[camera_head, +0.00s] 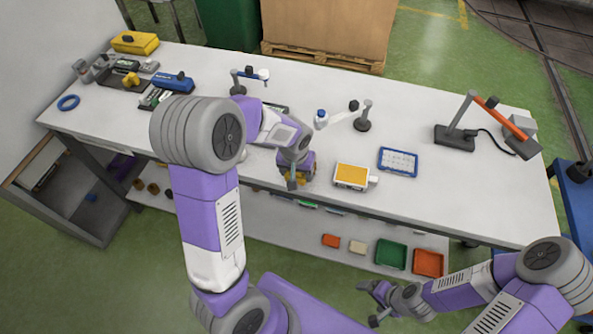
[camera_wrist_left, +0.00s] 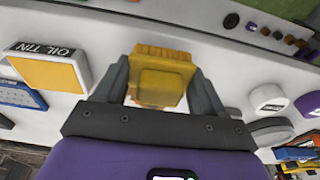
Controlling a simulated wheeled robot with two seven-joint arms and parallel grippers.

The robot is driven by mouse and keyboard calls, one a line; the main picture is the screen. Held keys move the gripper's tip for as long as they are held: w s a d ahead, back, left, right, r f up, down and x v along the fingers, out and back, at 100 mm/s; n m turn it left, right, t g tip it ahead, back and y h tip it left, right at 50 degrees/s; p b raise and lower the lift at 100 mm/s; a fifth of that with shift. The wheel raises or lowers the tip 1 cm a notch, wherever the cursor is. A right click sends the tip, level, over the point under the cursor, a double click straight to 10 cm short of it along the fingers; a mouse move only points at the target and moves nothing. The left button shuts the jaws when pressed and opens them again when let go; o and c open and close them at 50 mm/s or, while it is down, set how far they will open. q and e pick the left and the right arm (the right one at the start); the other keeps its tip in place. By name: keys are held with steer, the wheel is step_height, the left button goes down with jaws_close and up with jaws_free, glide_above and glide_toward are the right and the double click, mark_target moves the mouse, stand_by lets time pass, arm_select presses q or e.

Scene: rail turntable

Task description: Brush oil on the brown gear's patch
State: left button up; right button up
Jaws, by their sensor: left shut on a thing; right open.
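My left gripper (camera_head: 296,180) is over the front of the white workbench. The oil tin (camera_head: 351,175), with a yellow-orange top, stands just right of the left gripper. In the left wrist view the oil tin (camera_wrist_left: 47,72) is at the left, apart from the held thing. My right gripper (camera_head: 370,303) is open and empty in front of the bench. I cannot make out the brown gear or its patch.
A blue-framed tray (camera_head: 398,161) lies right of the tin. Small stands (camera_head: 363,119) and a lamp-like arm (camera_head: 455,130) stand further back. Orange and green bins (camera_head: 391,254) sit on the lower shelf.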

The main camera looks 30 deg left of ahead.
arm_select(q)
steer(key=shift+f, duration=0.25)
steer(key=shift+w+a, duration=0.1)
steer(key=shift+w, duration=0.3)
steer(key=shift+s, duration=0.45)
stand_by(0.4)
steer(key=shift+w, duration=0.5)
steer(key=shift+s+b, duration=0.3)
steer(key=shift+s, duration=0.2)
stand_by(0.5)
steer(key=shift+w, duration=0.5)
steer(key=shift+s, duration=0.5)
stand_by(0.4)
steer(key=shift+w, duration=0.5)
steer(key=shift+s, duration=0.5)
stand_by(0.5)
